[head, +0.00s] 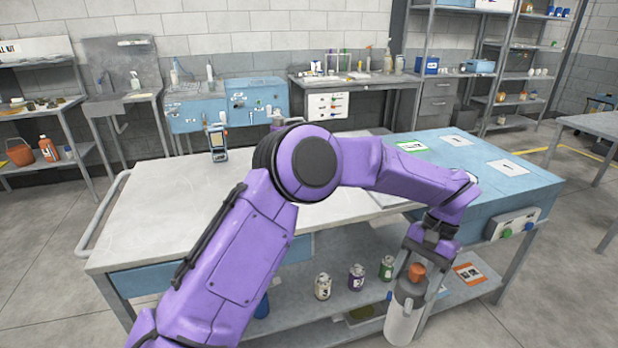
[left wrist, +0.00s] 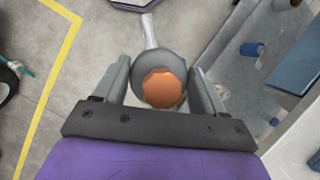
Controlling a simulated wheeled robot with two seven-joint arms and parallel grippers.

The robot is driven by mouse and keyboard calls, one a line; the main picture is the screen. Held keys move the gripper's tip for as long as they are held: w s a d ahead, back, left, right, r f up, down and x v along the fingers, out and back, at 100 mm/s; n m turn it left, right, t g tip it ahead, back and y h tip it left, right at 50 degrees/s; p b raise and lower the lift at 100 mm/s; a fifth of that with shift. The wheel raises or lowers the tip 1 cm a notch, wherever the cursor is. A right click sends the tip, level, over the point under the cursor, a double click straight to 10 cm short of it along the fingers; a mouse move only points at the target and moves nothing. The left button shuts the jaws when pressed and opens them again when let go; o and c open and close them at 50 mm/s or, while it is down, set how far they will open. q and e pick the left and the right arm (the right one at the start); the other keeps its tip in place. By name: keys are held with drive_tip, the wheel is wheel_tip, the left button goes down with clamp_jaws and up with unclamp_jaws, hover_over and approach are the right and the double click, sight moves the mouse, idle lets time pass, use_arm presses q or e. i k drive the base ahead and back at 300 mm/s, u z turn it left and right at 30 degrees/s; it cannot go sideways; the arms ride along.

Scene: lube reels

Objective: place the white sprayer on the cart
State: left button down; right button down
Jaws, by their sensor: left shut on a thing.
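The white sprayer (head: 399,324), with a grey collar and an orange top, hangs roughly upright in front of the cart's near side. My left gripper (head: 416,284) points down and is shut on its upper part. In the left wrist view the sprayer's orange top (left wrist: 164,88) sits between the two fingers of the left gripper (left wrist: 162,82). The cart (head: 160,215) has a pale top, a push handle at the left and a lower shelf. My purple left arm crosses in front of the cart and hides part of its top. My right gripper is not in view.
A handheld device (head: 217,143) stands at the cart top's back edge. Small bottles (head: 357,278) stand on the lower shelf. The left part of the top is bare. Workbenches line the wall.

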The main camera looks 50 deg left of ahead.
sight(161, 174)
drive_tip(key=z, duration=0.8)
drive_tip(key=k, duration=1.35)
drive_tip(key=u, duration=2)
